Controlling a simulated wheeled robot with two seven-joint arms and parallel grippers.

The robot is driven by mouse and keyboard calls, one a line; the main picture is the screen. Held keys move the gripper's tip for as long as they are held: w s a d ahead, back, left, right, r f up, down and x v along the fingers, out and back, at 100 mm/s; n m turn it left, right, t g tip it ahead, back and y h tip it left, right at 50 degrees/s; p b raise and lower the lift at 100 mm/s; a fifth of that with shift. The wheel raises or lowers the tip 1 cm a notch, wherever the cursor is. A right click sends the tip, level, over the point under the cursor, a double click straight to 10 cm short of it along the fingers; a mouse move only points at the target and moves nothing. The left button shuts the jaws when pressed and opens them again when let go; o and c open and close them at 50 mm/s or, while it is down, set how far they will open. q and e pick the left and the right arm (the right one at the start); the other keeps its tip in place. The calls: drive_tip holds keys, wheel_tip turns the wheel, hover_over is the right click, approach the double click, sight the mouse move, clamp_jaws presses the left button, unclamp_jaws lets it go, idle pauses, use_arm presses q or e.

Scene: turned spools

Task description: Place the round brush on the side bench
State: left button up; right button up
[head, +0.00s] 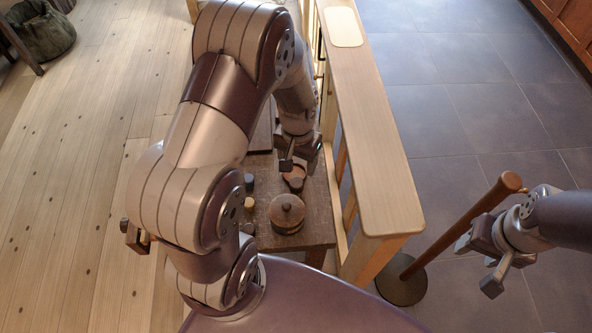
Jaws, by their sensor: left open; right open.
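My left gripper (300,161) points down over a dark wooden table (318,215), open. Just below its fingers is a small round reddish-brown thing (295,180), partly covered by the gripper. It may be the round brush, but I cannot tell for sure; nor can I see whether the fingers touch it. A round wooden piece with a knob on top (287,213) stands nearer on the same table. My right gripper (479,265) is open and empty at the right, over the grey floor. I cannot tell which surface is the side bench.
A long pale wooden rail (375,150) with a cream pad (345,27) runs along the table's right side. A brown pole on a round dark base (403,285) stands close to my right gripper. Small pegs (249,203) stand on the table's left. My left arm hides much there.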

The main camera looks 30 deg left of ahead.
use_arm(q)
drive_tip(key=s+d+r+t, duration=0.1)
drive_tip(key=s+d+r, duration=0.2)
drive_tip(key=s+r, duration=0.5)
wheel_tip(320, 180, up, 2)
drive_tip(key=shift+s+d+r, duration=0.15)
drive_tip(key=shift+s+d, duration=0.1)
drive_tip(key=shift+d, duration=0.15)
idle(0.3)
